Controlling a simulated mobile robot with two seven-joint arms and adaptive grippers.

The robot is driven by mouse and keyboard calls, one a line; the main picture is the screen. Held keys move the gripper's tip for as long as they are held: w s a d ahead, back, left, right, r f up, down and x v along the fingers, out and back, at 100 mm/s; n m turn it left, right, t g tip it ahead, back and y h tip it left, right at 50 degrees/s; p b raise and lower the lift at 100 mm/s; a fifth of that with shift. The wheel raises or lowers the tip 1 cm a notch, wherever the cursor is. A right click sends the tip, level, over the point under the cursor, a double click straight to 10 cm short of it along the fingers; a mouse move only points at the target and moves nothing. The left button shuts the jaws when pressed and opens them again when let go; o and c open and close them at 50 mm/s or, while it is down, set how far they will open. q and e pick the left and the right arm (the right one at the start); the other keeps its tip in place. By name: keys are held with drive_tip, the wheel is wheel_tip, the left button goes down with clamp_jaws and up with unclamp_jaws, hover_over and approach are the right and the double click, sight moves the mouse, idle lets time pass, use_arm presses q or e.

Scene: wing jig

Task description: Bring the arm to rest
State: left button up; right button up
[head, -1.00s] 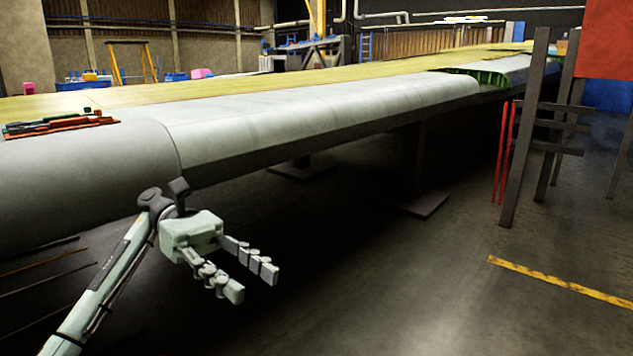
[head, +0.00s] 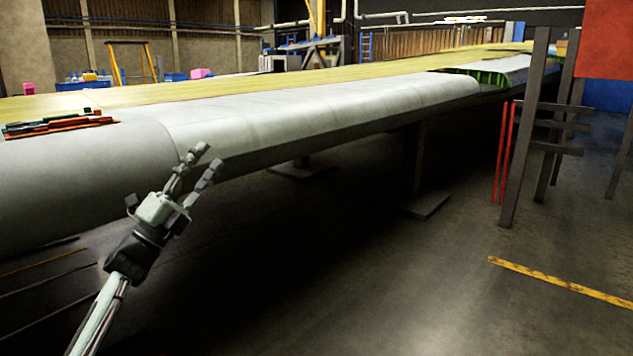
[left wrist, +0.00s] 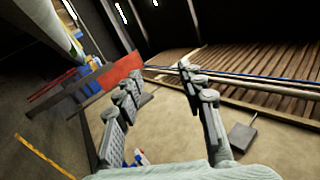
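My left gripper (head: 207,161) is at the lower left of the head view, in front of the wing's rounded edge. Its fingers are apart, with nothing between them, and point up and to the right. In the left wrist view the two fingers (left wrist: 158,82) also stand apart and empty. The arm comes up from the bottom left. I cannot tell in the head view whether the fingers touch the wing. My right gripper does not show in either view.
The long grey wing (head: 330,108) runs from the left to the far right on its supports. Red and green tools (head: 62,124) lie on its top at left. Dark posts (head: 524,130) stand at right. The floor right of the gripper is clear, with a yellow stripe (head: 560,282).

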use_arm(q)
drive_tip(key=w+a+f+n+t+y, duration=0.2)
drive_tip(key=w+a+f+n+y, duration=0.45)
drive_tip(key=n+y, duration=0.65)
drive_tip(key=s+a+f+n+g+y, duration=0.1)
drive_tip(key=a+f+n+g+y, duration=0.2)
drive_tip(key=a+f+n+g, duration=0.5)
drive_tip(key=s+a+f+n+g+y, duration=0.15)
drive_tip(key=a+f+n+y, duration=0.3)
drive_tip(key=f, duration=0.65)
drive_tip(key=s+d+f+g+h, duration=0.1)
drive_tip(key=s+d+f+g, duration=0.1)
drive_tip(key=s+f, duration=0.55)
drive_tip(key=s+d+f+g, duration=0.25)
drive_tip(key=s+f, duration=0.25)
drive_tip(key=f, duration=0.6)
drive_tip(key=s+d+f+g+h, duration=0.1)
drive_tip(key=s+d+f, duration=0.2)
drive_tip(key=s+f, duration=0.45)
drive_tip(key=s+d+f+g, duration=0.1)
drive_tip(key=s+d+f, duration=0.1)
drive_tip(key=s+f, duration=0.3)
drive_tip(key=s+d+f+g+h, duration=0.1)
drive_tip(key=s+f, duration=0.5)
drive_tip(key=s, duration=0.8)
drive_tip(key=s+d+f+g, duration=0.3)
drive_tip(key=s+f, duration=0.3)
drive_tip(key=s, duration=0.4)
drive_tip(key=shift+s, duration=0.2)
